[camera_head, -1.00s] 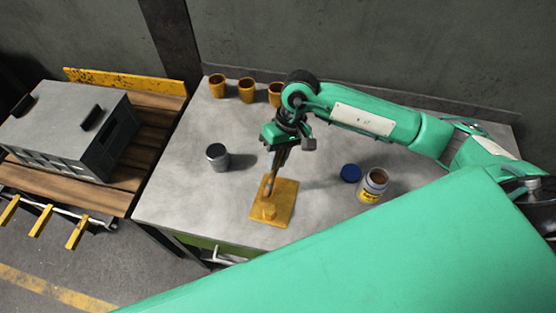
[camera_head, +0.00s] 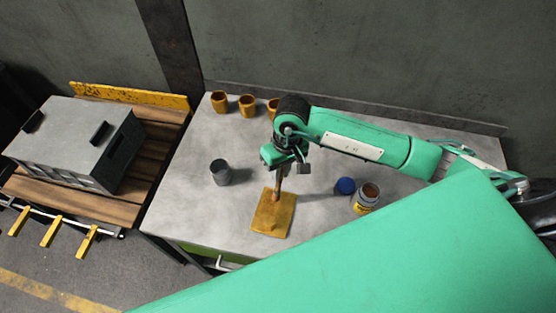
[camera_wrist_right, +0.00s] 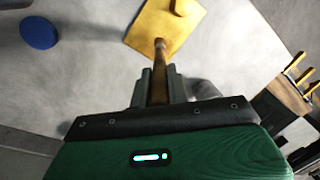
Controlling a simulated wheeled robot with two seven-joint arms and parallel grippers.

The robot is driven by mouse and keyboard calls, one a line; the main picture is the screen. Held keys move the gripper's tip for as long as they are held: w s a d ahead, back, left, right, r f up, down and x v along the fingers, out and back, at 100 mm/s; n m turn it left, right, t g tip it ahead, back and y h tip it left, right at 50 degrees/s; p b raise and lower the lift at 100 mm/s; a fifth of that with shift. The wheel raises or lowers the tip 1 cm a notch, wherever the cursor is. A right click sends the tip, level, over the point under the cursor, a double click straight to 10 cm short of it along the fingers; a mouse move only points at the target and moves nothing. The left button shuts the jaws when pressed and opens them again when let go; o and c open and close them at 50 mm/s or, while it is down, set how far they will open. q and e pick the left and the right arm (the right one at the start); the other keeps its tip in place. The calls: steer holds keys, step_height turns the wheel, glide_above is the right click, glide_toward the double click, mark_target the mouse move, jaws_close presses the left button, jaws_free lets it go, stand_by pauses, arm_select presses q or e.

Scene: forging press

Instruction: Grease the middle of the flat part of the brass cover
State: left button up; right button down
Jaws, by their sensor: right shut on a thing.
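The brass cover (camera_head: 273,217) is a yellow plate lying on the grey table, with a raised boss on its near part. It also shows at the top of the right wrist view (camera_wrist_right: 150,28). My right gripper (camera_head: 281,172) is above the cover's far edge, shut on a thin brown-handled brush (camera_head: 278,189), which points down nearly upright. In the right wrist view the brush (camera_wrist_right: 160,60) overlaps the cover's edge; I cannot tell whether its tip touches. An open jar (camera_head: 365,199) with brown contents and a yellow label stands right of the cover. My left gripper is out of view.
A blue lid (camera_head: 346,186) lies beside the jar. A dark grey cup (camera_head: 220,172) stands left of the cover. Several orange cups (camera_head: 247,104) stand at the back of the table (camera_head: 195,205). A grey box (camera_head: 75,140) sits on a wooden pallet at left.

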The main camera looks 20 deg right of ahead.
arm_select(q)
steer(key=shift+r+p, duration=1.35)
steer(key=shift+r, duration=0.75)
arm_select(e)
steer(key=shift+s+d+f+t+h, duration=0.15)
steer(key=shift+s+d+f+h, duration=0.15)
steer(key=shift+f+h, duration=0.15)
steer(key=shift+s+d+f+t+h, duration=0.15)
steer(key=shift+s+d+f+h, duration=0.15)
steer(key=shift+f, duration=0.25)
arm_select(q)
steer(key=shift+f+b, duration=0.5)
arm_select(e)
steer(key=shift+w+f, duration=0.1)
steer(key=shift+f, duration=0.3)
steer(key=shift+a, duration=0.1)
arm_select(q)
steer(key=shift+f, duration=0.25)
arm_select(e)
steer(key=shift+s+a+r, duration=0.1)
steer(key=shift+s+a, duration=0.1)
steer(key=shift+s, duration=0.1)
arm_select(q)
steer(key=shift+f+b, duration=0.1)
steer(key=shift+b, duration=0.3)
arm_select(e)
steer(key=shift+w, duration=0.1)
